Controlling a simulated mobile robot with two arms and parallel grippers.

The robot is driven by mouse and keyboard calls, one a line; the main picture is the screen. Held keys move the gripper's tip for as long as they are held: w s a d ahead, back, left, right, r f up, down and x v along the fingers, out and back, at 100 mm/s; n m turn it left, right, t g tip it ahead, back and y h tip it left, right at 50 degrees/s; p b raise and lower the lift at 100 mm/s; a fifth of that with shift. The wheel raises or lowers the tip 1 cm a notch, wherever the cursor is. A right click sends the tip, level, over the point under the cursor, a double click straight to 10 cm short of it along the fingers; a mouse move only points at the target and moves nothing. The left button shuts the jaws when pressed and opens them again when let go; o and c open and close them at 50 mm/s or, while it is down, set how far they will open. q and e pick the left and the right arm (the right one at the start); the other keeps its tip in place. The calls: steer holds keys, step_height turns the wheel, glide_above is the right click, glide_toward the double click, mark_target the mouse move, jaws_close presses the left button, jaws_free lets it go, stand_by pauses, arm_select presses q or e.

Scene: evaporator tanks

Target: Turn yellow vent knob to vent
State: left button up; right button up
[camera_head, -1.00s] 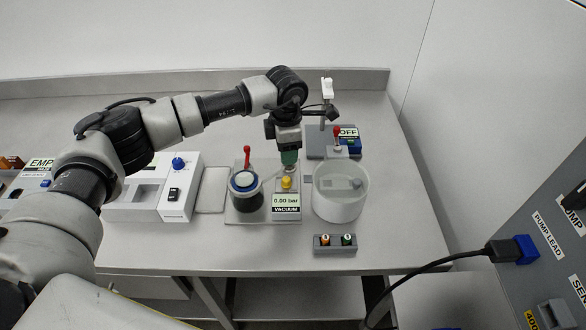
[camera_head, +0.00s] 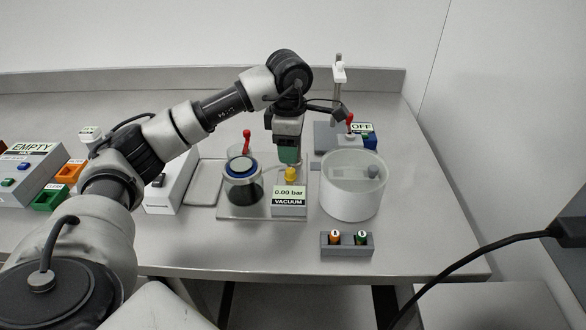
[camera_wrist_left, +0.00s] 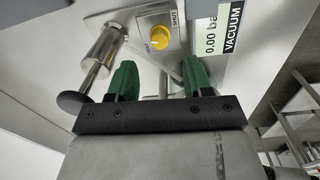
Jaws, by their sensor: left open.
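The yellow vent knob (camera_head: 291,174) sits behind the 0.00 bar VACUUM display (camera_head: 289,195). In the left wrist view the round knob (camera_wrist_left: 159,38) is on a pale plate with small lettering, SHUT at its right and what looks like VENT at its left. I cannot tell which word it points to. My left gripper (camera_head: 289,156) points down just above the knob. In the left wrist view its two green fingers (camera_wrist_left: 159,75) are open, with the knob beyond the gap between them and nothing held. My right gripper is not in view.
A dark jar with a blue-rimmed lid (camera_head: 240,165) and a red-handled lever (camera_head: 246,139) stand left of the knob. A white round tub (camera_head: 352,187) stands close at the right. A metal fitting with a black disc (camera_wrist_left: 104,58) lies beside the left finger in the wrist view.

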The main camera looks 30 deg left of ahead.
mark_target(290, 170)
arm_select(q)
step_height(290, 170, down, 6)
steer(key=shift+w+f, duration=0.1)
steer(key=shift+f, duration=0.15)
steer(key=c, duration=0.9)
steer(key=shift+n, duration=1.6)
steer(key=o, duration=0.9)
steer(key=shift+r, duration=0.15)
